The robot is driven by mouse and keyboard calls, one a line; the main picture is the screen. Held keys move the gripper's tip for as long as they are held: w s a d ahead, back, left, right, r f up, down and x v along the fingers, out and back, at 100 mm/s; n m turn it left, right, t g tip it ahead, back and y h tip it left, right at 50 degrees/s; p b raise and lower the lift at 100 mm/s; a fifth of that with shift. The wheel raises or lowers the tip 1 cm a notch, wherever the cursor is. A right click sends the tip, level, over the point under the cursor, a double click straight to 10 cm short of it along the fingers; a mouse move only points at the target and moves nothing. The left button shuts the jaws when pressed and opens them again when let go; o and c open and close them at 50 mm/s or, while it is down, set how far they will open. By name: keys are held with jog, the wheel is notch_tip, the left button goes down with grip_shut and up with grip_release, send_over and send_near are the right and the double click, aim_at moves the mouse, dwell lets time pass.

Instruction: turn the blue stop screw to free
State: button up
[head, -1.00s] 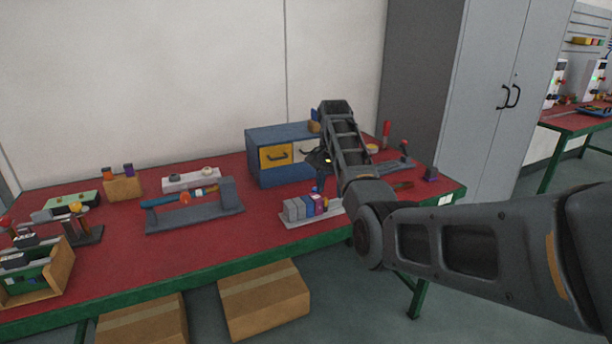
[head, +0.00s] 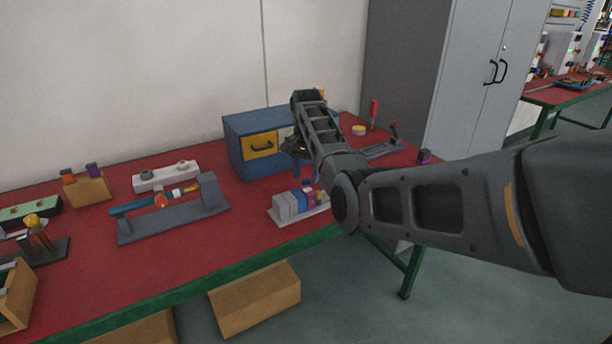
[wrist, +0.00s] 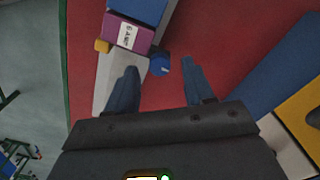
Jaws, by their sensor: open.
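In the wrist view, a small round blue screw knob (wrist: 160,64) with a pale mark sits at the side of a light grey rail (wrist: 108,82), beside a purple block (wrist: 128,34) with a white label. A small yellow piece (wrist: 102,46) is on the block's other side. My gripper (wrist: 163,75) is open, with its two blue fingers apart and the knob showing between and just beyond their tips. I cannot tell the height gap.
A blue drawer box (head: 240,152) with a yellow drawer front stands behind my gripper. A grey fixture (head: 172,221) with a blue-handled tool lies to the left on the red bench (head: 110,272). The bench's green front edge (head: 190,278) is close to the blocks.

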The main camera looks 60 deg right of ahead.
jog(key=shift+f, duration=0.7)
grip_shut()
